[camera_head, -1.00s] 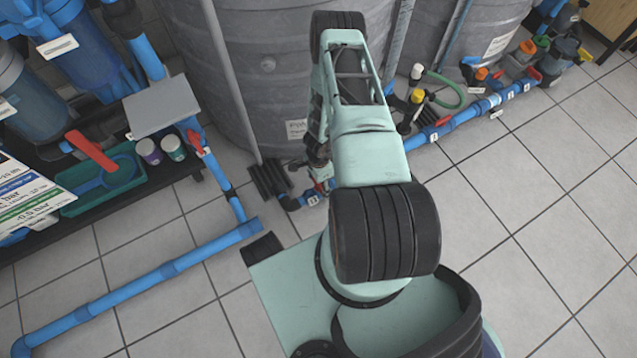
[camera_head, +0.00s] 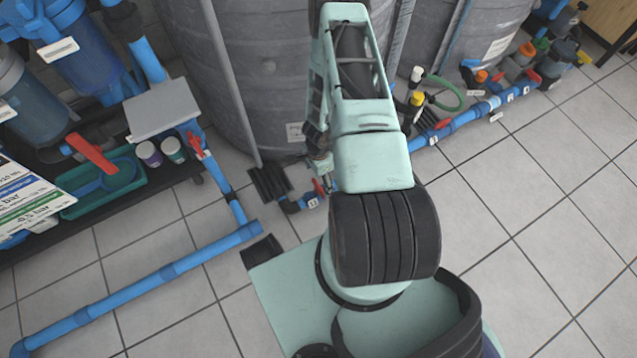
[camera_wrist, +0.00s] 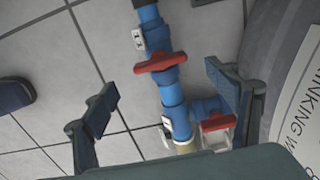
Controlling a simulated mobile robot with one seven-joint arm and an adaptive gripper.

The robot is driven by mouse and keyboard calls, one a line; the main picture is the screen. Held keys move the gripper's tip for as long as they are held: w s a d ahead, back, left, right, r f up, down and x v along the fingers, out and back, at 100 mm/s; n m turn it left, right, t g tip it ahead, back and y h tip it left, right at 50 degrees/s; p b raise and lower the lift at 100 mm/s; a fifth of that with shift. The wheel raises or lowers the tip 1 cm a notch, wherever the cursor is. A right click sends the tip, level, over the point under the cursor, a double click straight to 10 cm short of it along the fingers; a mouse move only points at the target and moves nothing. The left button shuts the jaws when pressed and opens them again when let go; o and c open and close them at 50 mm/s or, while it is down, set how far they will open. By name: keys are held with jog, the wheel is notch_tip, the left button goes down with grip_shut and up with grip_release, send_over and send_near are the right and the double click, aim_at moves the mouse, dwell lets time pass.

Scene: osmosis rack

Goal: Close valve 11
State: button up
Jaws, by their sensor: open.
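In the wrist view my gripper (camera_wrist: 162,78) is open, its two dark fingers on either side of a blue pipe (camera_wrist: 172,95). A red valve handle (camera_wrist: 160,62) lies crosswise on this pipe, between and slightly beyond the fingertips, with no visible contact. A white tag (camera_wrist: 138,40) beside it is too small to read surely. A second red handle (camera_wrist: 217,122) sits on a side branch near the right finger. In the head view a red handle (camera_head: 318,187) and a tag (camera_head: 313,202) show at the low pipe beside my arm; my fingers are not clear there.
A large grey tank (camera_head: 260,80) stands close behind the arm; its curved wall (camera_wrist: 290,60) is at the right in the wrist view. More blue piping with red handles (camera_head: 443,123) runs right. A blue floor pipe (camera_head: 150,280) lies left. Tiles at right are clear.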

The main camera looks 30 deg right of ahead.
jog(key=shift+r, duration=2.9)
